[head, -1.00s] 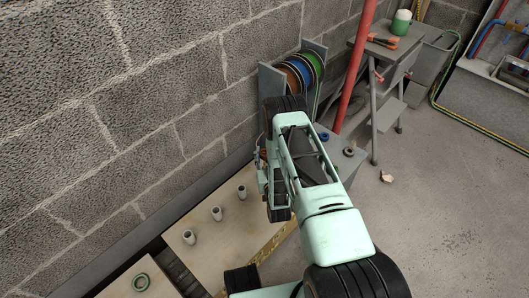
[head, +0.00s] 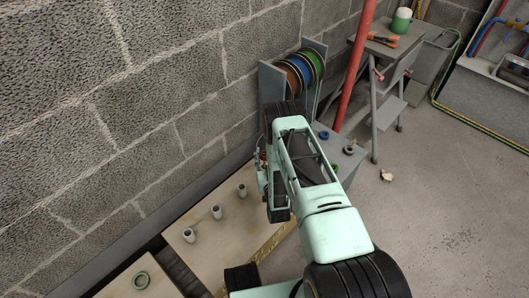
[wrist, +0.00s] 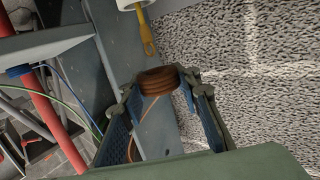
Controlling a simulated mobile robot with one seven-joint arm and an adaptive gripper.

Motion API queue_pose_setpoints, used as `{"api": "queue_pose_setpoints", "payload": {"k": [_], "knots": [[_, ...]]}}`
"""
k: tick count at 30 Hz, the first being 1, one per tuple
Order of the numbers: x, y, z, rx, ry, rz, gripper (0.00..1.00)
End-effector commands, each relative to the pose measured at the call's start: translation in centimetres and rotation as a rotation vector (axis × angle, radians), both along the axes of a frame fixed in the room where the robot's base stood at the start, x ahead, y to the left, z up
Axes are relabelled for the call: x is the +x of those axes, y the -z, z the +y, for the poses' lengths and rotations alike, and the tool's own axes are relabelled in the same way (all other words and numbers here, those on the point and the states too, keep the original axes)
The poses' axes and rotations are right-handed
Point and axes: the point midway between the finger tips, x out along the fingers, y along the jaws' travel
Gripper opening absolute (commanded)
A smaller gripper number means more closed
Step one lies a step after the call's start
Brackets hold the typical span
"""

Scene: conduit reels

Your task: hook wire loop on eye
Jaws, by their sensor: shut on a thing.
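A brown wire coil (wrist: 156,84) is between the fingertips of my gripper (wrist: 158,90) in the wrist view, and my gripper is shut on it. A thin brown strand trails from the coil toward the bottom of that view. A gap shows between the eye and the coil. In the head view my arm hides most of my gripper and the coil, close to the block wall.
Reels of coloured wire (head: 304,70) stand by the wall beyond my arm. A red pipe (head: 354,72) rises beside them. Several white cylinders (head: 216,212) stand on the board in front. A blue ring (head: 324,136) lies on a grey surface. Floor to the right is open.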

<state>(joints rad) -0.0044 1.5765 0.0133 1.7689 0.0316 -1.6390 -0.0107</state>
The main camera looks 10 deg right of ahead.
Motion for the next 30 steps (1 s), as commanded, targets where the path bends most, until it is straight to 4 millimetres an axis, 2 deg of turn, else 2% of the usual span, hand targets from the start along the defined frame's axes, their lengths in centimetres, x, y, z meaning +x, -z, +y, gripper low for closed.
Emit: {"api": "queue_pose_setpoints", "payload": {"k": [30], "knots": [[0.0, 2.6, 0.0, 0.000, 0.000, 0.000, 0.08]]}}
